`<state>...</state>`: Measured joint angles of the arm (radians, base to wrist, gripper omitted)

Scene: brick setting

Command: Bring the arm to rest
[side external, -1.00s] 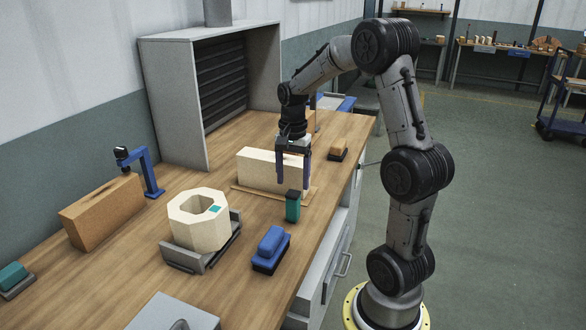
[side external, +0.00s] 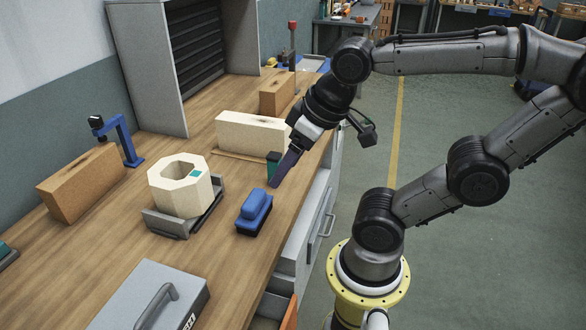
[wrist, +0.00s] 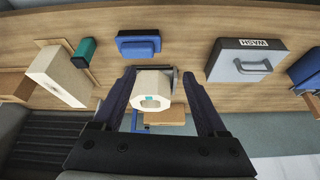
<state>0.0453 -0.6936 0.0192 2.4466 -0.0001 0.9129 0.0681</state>
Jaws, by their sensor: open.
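My gripper (side external: 280,181) is open and empty, tilted down and to the left above the front edge of the bench. Its two fingers frame a clear gap in the wrist view (wrist: 159,75). The cream octagonal block (side external: 180,186) shows through that gap in the wrist view (wrist: 152,92), but it stands apart from the fingers. In the side view the fingertips are close to the dark green block (side external: 273,166) and the blue brush-like tool (side external: 254,212). I cannot tell the exact clearance there.
The octagonal block sits in a grey cradle (side external: 163,223). A long cream block (side external: 250,132) lies behind the green block. A tan brick (side external: 82,182) stands left by a blue clamp arm (side external: 125,140). A grey case (side external: 150,295) lies in front. The floor (side external: 440,260) at right is clear.

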